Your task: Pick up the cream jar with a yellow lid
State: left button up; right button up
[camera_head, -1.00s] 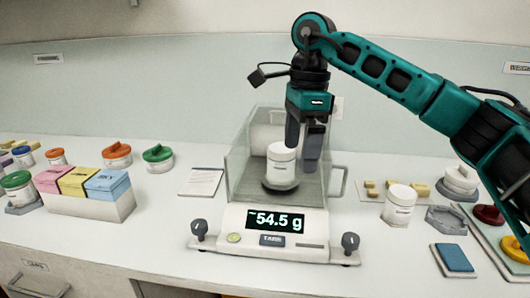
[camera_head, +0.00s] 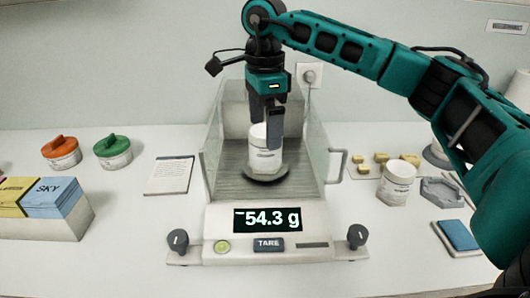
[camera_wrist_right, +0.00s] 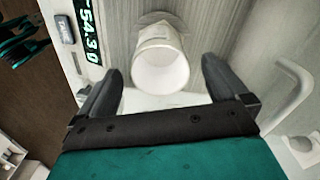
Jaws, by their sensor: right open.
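No jar with a yellow lid shows in the head view or the right wrist view. A white jar (camera_head: 265,158) without a lid stands upright on the round pan (camera_head: 266,173) of the balance. Its open mouth faces the right wrist view, where the jar (camera_wrist_right: 160,62) lies between and beyond the fingers. My right gripper (camera_head: 268,122) is open, pointing down at the top of this jar. In the right wrist view its fingers (camera_wrist_right: 165,82) are spread, with a gap to the jar. My left gripper is not seen in the head view.
Orange-lidded (camera_head: 61,152) and green-lidded (camera_head: 113,150) jars stand left, behind a box with a yellow and a blue block (camera_head: 50,220). Another white jar (camera_head: 396,184) stands right. A card (camera_head: 169,175) lies left of the balance.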

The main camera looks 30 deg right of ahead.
jog(key=f, duration=0.5)
jog(key=shift+d+f, duration=0.2)
jog(key=shift+f, duration=0.2)
jog(key=c, duration=1.1)
jog(key=shift+r, duration=0.1)
